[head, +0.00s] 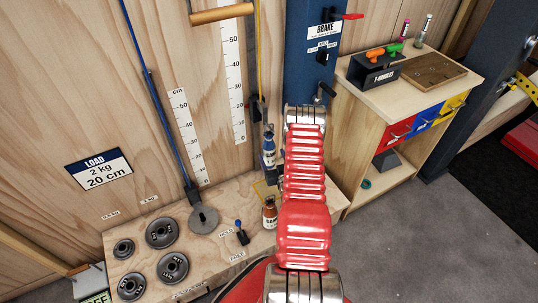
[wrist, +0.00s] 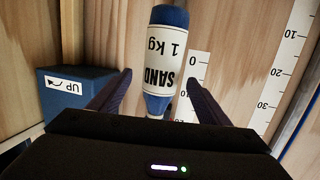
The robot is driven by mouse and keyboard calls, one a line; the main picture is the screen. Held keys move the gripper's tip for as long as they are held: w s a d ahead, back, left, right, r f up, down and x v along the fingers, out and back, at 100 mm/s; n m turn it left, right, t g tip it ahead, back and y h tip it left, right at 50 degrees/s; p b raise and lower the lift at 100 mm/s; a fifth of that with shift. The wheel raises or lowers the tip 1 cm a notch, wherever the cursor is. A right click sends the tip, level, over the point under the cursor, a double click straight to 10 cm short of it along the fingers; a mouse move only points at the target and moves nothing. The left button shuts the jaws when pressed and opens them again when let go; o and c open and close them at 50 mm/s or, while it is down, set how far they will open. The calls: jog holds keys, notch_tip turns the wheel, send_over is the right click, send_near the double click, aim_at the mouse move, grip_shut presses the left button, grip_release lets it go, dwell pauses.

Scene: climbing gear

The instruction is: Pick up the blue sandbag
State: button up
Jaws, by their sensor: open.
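The blue sandbag (wrist: 166,62) has a white label reading "SAND 1 kg", upside down in the wrist view. In the head view, the blue sandbag (head: 268,151) shows just left of my red arm, beside the blue column. My gripper (wrist: 160,77) is open. One dark finger is on each side of the bag in the wrist view, with gaps visible on both sides. I cannot tell how deep the bag sits between the fingers. In the head view my gripper is hidden behind my arm.
A brown sandbag (head: 269,213) stands lower on the wooden bench (head: 232,188). Several grey weight plates (head: 162,232) lie left. A blue box marked "UP" (wrist: 72,92) is left of my gripper. The blue column (head: 312,75) and a workbench (head: 352,160) are right.

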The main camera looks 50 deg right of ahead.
aim_at(269, 150)
jog(key=shift+w, duration=0.1)
jog(key=shift+x, duration=2.5)
jog(key=shift+a, duration=0.1)
jog(key=shift+c, duration=0.3)
grip_shut()
jog(key=shift+w+r, duration=0.1)
